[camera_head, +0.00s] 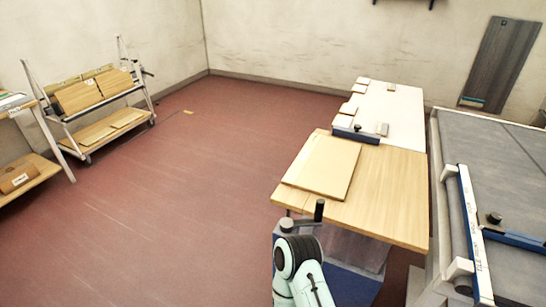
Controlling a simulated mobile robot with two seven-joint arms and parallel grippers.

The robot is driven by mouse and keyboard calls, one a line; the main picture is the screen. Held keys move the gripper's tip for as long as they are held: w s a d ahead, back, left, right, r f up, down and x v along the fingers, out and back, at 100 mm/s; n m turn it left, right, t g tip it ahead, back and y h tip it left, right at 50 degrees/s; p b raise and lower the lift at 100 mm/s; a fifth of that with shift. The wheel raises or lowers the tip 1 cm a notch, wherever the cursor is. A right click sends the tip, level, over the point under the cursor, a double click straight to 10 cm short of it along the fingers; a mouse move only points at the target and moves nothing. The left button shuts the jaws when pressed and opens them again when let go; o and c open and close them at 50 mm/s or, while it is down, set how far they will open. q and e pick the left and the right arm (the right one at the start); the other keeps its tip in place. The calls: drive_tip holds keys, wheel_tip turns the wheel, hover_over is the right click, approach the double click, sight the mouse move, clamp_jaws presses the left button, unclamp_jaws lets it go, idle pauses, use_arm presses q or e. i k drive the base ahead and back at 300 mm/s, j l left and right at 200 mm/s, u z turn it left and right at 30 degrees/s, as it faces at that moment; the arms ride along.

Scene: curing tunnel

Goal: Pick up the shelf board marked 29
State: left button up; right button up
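I cannot read the number 29 on any board. A flat pale wooden board (325,163) lies on the near wooden table (390,205), towards its left side. Tilted brown boards (78,95) rest on the upper level of a trolley (147,98) at the left. Thin light boards (98,133) lie on its lower shelf. Neither of my grippers shows. A pale green and black arm part, which looks like mine, rises at the bottom middle in front of the wooden table, with no fingers visible.
A white-topped surface (405,108) with small pieces and a blue tool (356,134) adjoins the wooden table. A grey bench (515,185) stands at the right. A shelf unit (40,170) is at the left edge. The red floor (190,200) between is largely clear.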

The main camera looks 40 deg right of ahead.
sight(325, 166)
drive_tip(key=i+j+u, duration=0.1)
drive_tip(key=i, duration=0.35)
drive_tip(key=i+j+u, duration=0.1)
drive_tip(key=i+j, duration=0.15)
drive_tip(key=i, duration=0.15)
drive_tip(key=i+j+u, duration=0.1)
drive_tip(key=i, duration=0.35)
drive_tip(key=i+z, duration=0.3)
drive_tip(key=z, duration=0.2)
drive_tip(key=i+z, duration=0.3)
drive_tip(key=z, duration=0.2)
drive_tip(key=i+j+z, duration=0.1)
drive_tip(key=i+z, duration=0.15)
drive_tip(key=z, duration=0.25)
drive_tip(key=i+z, duration=0.1)
drive_tip(key=z, duration=0.3)
drive_tip(key=i+z, duration=0.15)
drive_tip(key=z, duration=0.3)
drive_tip(key=i+z, duration=0.1)
drive_tip(key=z, duration=0.3)
drive_tip(key=i+z, duration=0.15)
drive_tip(key=z, duration=0.3)
